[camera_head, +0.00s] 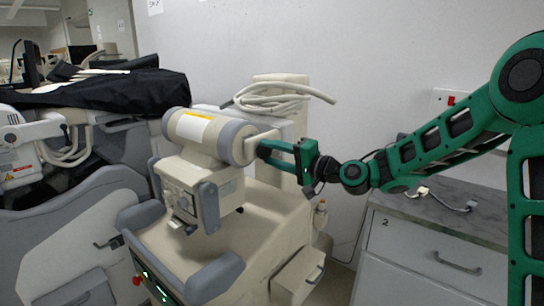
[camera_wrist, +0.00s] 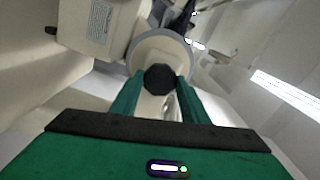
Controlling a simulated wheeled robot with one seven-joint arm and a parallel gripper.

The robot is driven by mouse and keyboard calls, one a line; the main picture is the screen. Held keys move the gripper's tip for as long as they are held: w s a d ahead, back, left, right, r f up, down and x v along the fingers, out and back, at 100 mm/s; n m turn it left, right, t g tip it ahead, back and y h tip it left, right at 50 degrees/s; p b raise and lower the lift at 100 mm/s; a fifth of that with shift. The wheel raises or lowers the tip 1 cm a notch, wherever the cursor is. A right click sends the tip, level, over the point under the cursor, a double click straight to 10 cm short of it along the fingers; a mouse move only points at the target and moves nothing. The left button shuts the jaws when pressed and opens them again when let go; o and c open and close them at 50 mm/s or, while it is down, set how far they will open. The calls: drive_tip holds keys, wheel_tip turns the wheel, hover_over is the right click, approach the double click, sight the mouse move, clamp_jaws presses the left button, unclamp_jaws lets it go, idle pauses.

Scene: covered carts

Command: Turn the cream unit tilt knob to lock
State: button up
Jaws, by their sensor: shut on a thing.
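The cream unit (camera_head: 262,198) stands in the middle of the head view, with a cream cylinder head (camera_head: 200,135) that has grey end bands and a white and orange label. My green gripper (camera_head: 264,150) reaches in from the right to the head's right end. In the wrist view the dark, many-sided tilt knob (camera_wrist: 159,77) sits at the centre of a round cream end face. My gripper's two green fingers (camera_wrist: 158,92) are shut on the knob, one on each side.
A coiled cream cable (camera_head: 270,98) lies on top of the unit. A grey drawer cabinet (camera_head: 425,250) stands at the right below my arm. Another cart (camera_head: 70,225), partly under a black cover (camera_head: 115,92), stands close on the left. A plain wall is behind.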

drive_tip(key=o, duration=1.1)
drive_tip(key=shift+w+d+f, duration=0.2)
drive_tip(key=shift+w+d, duration=0.05)
drive_tip(key=shift+d, duration=0.1)
drive_tip(key=shift+s+a+r, duration=0.1)
drive_tip(key=shift+a, duration=0.1)
drive_tip(key=shift+s+d, duration=0.1)
drive_tip(key=v, duration=1)
drive_tip(key=shift+s+d, duration=0.15)
drive_tip(key=shift+d, duration=0.1)
